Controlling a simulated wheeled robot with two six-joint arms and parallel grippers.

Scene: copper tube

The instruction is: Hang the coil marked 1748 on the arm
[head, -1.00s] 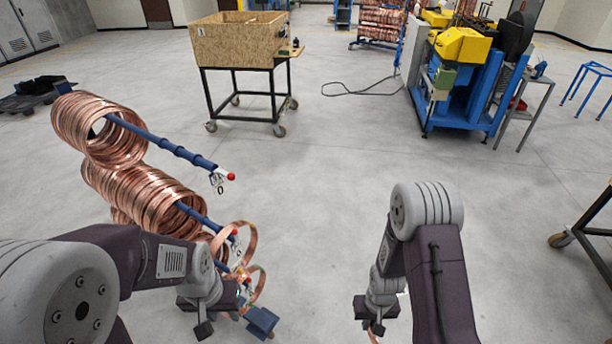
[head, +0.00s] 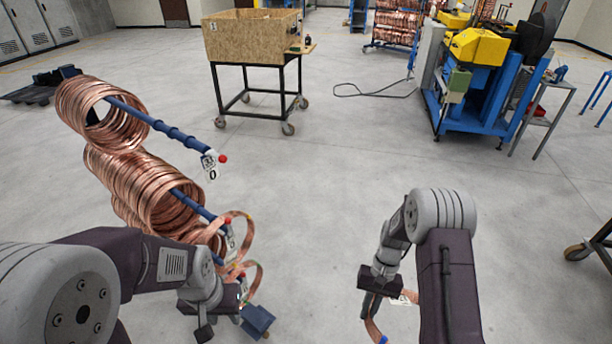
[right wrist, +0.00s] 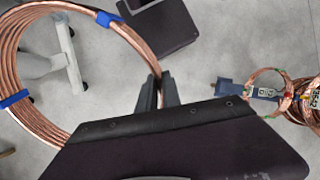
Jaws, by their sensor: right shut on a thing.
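My right gripper (head: 376,296) is shut on a copper coil (head: 374,327), gripping one side of its ring. In the right wrist view the coil (right wrist: 22,108) is a wide ring of several turns with blue bands, and the fingers (right wrist: 160,92) close on its edge. I cannot read 1748 on it; a pale tag shows by the gripper. A rack at left has blue arms with red tips: an upper arm (head: 165,128) and a lower arm (head: 192,203), both carrying copper coils. My left gripper (head: 208,315) is low beside the rack; its jaw opening is unclear.
Small copper rings (head: 240,232) hang near the lower arm tips. A wooden box on a wheeled cart (head: 252,42) and a blue and yellow machine (head: 470,80) stand further back. A dark cart edge (head: 590,245) is at right. The middle floor is clear.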

